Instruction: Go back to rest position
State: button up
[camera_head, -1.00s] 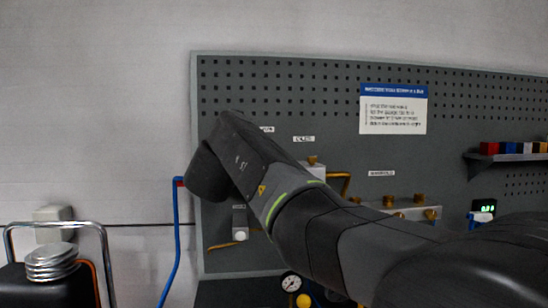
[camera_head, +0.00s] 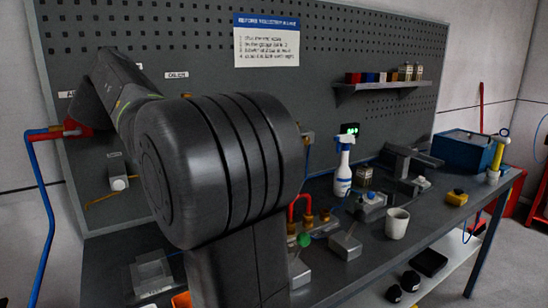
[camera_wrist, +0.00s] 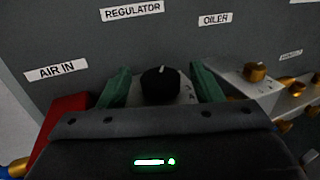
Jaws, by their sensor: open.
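My gripper (camera_wrist: 160,78) shows in the wrist view with its two green fingers apart. A black knob (camera_wrist: 160,86) with a pale mark stands between them, under the REGULATOR label (camera_wrist: 132,10). There is a gap on each side of the knob, and the fingers hold nothing. In the head view my dark arm reaches to the pegboard (camera_head: 200,70) at the left and hides the gripper and the knob.
The workbench (camera_head: 355,270) runs to the right, carrying a spray bottle (camera_head: 343,168), a white cup (camera_head: 397,223) and a blue box (camera_head: 468,150). A shelf (camera_head: 385,86) juts from the pegboard. A blue hose (camera_head: 45,200) hangs at the left. Floor shows at the right.

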jog(key=shift+x, duration=0.75)
jog(key=b+v, duration=0.2)
jog(key=v, duration=1.2)
jog(key=p+x, duration=0.1)
jog(key=x, duration=0.6)
jog(key=p+x, duration=0.2)
jog(key=x, duration=0.5)
jog(key=shift+w+r, duration=0.1)
jog(key=shift+r, duration=0.15)
jog(key=n+y+p, duration=0.1)
jog(key=y+p, duration=0.1)
jog(key=shift+d+g+p, duration=0.1)
jog(key=shift+g+p, duration=0.2)
jog(key=shift+p, duration=0.1)
jog(key=shift+n+y+p, duration=0.5)
jog(key=shift+p, duration=0.4)
jog(key=shift+g+p, duration=0.3)
jog(key=shift+p, duration=0.1)
jog(key=n+g+y+p, duration=0.2)
jog(key=n+y+p, duration=0.1)
jog(key=p, duration=0.7)
jog(key=shift+y, duration=0.5)
